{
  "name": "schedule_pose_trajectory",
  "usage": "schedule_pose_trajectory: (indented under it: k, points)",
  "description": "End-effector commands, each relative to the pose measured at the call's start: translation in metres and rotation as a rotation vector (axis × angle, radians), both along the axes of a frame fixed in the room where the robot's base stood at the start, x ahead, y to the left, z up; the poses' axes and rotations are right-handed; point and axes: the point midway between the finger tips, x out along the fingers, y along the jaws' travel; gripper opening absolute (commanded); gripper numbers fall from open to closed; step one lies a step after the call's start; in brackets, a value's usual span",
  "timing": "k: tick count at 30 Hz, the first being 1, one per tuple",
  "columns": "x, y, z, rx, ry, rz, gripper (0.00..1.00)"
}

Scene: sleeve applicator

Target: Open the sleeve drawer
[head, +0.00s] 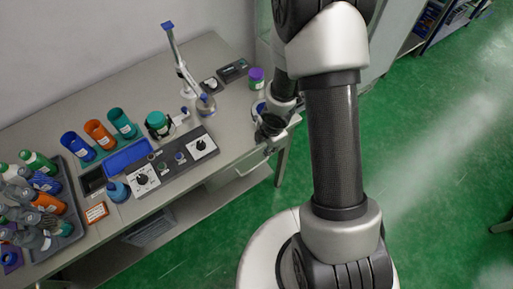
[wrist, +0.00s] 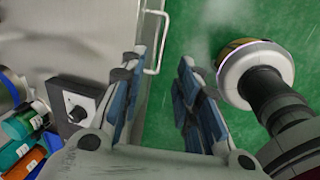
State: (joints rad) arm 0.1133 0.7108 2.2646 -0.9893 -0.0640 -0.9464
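The sleeve drawer (head: 228,172) is at the front right of the bench, under the top, and looks closed. Its pale bar handle (head: 252,166) sticks out over the green floor. In the wrist view the handle (wrist: 156,42) is just past my fingertips, lined up between them and apart from them. My gripper (wrist: 163,68) is open and empty, its fingers pointing toward the handle. In the head view my gripper (head: 271,128) is above the bench's front right edge, partly hidden by my arm. The drawer's inside is hidden.
The bench top (head: 228,125) holds a dark control panel (head: 172,162) with knobs and a lever stand (head: 182,65). Several bottles fill a grey tray (head: 72,228) at the left. A purple-lidded jar (head: 256,79) stands near the back right. The floor before the drawer is free.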

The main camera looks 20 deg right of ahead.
Motion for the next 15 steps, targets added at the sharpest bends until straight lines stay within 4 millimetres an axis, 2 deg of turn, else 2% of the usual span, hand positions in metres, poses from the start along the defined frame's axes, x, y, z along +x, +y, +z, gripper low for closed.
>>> schedule_pose_trajectory:
  k: [8,15]
  points:
    - [-0.004,0.007,-0.029,0.020,0.016,0.066,0.30]
    - [0.004,0.010,-0.074,0.019,0.018,0.062,0.30]
